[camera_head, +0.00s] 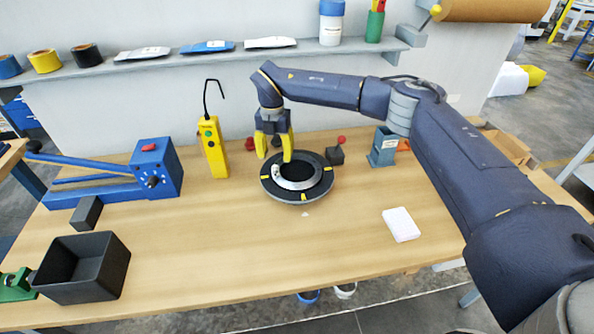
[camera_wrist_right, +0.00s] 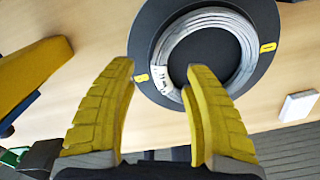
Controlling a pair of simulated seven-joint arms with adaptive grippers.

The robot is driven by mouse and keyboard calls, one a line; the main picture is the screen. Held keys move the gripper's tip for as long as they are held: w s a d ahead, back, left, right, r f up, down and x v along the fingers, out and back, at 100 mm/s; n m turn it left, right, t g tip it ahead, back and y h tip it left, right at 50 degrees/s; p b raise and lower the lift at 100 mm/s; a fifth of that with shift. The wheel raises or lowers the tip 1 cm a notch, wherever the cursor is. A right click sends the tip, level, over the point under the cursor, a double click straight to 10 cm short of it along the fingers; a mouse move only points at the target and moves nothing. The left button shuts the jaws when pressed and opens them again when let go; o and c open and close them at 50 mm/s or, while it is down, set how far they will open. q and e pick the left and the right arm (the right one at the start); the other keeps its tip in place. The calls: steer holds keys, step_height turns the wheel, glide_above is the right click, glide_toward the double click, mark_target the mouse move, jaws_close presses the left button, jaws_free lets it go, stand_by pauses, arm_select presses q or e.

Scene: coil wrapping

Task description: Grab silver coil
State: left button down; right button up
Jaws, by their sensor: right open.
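The silver coil (camera_head: 297,183) lies flat on a round black turntable (camera_head: 270,190) with yellow marks, near the middle of the table. In the right wrist view the coil (camera_wrist_right: 236,38) is a ring of wound wire with a white label at its lower left. My right gripper (camera_head: 274,150) is above the back left part of the turntable, its yellow fingers pointing down. In the wrist view the right gripper (camera_wrist_right: 158,75) is open and empty. Its right fingertip overlaps the coil's lower edge in the picture; I cannot tell whether it touches. My left gripper is not in view.
A yellow hoist controller (camera_head: 213,147) with a black hook stands left of the turntable. A blue machine (camera_head: 155,168) and a black bin (camera_head: 83,267) are farther left. A white block (camera_head: 401,224) lies front right. The front middle of the table is clear.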

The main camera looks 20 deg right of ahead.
mark_target(277, 165)
steer(key=shift+s+f, duration=0.15)
steer(key=shift+f, duration=2.4)
steer(key=shift+c, duration=0.3)
jaws_close()
